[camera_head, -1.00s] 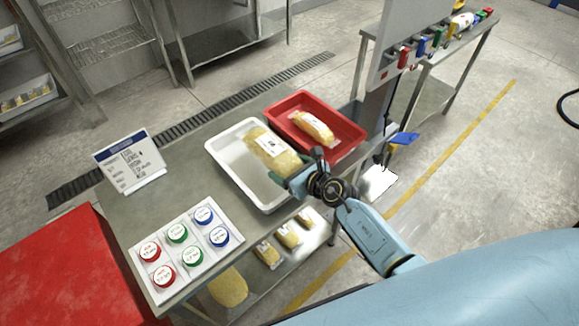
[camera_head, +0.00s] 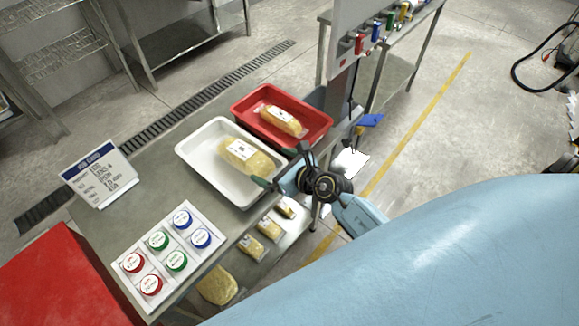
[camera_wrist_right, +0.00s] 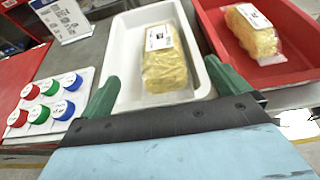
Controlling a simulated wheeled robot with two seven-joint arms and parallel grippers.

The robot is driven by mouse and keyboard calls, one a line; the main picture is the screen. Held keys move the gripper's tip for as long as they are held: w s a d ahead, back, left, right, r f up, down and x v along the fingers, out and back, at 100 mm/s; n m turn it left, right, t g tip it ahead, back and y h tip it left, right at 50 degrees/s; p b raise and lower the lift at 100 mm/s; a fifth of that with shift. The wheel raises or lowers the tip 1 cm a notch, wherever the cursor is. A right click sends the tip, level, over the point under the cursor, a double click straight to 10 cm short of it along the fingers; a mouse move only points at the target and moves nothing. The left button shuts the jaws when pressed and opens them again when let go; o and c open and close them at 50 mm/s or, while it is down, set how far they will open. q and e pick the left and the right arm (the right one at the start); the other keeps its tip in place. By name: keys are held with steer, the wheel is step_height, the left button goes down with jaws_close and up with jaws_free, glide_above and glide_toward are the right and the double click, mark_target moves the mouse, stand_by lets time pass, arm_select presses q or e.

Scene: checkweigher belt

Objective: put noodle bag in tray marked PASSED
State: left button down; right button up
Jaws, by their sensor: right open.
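A noodle bag (camera_head: 247,155) with a white label lies in the white tray (camera_head: 197,148). In the right wrist view the noodle bag (camera_wrist_right: 165,66) lies in the white tray (camera_wrist_right: 122,47), ahead of the fingers. My right gripper (camera_head: 275,177) is at the tray's near right edge, open and empty, apart from the bag. Its two green fingertips (camera_wrist_right: 162,82) show spread in the wrist view. No PASSED marking is readable on either tray. My left gripper is not in view.
A red tray (camera_head: 314,118) beside the white one holds another noodle bag (camera_head: 282,121). A sign (camera_head: 100,175) and a board of coloured round pieces (camera_head: 167,251) stand on the table. More bags (camera_head: 268,229) lie on a lower shelf.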

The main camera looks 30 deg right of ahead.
steer(key=v, duration=0.6)
steer(key=shift+s+r, duration=0.1)
steer(key=shift+s, duration=0.05)
steer(key=s+d+f+m+g+h, duration=0.1)
steer(key=s+f+m+g+h, duration=0.1)
steer(key=s+f+m, duration=0.65)
steer(key=s+d+f+m+g+h, duration=0.1)
steer(key=s+f+m, duration=0.3)
steer(key=f+m, duration=0.95)
steer(key=s+f+m+g, duration=0.4)
steer(key=s+f+m, duration=0.2)
steer(key=s, duration=0.7)
steer(key=s+f+m+g+h, duration=0.1)
steer(key=s+f+m+g, duration=0.3)
steer(key=s+f+m, duration=0.3)
steer(key=s+m, duration=0.2)
steer(key=s, duration=0.3)
steer(key=shift+s+m+g+h, duration=0.3)
steer(key=shift+s+g, duration=0.1)
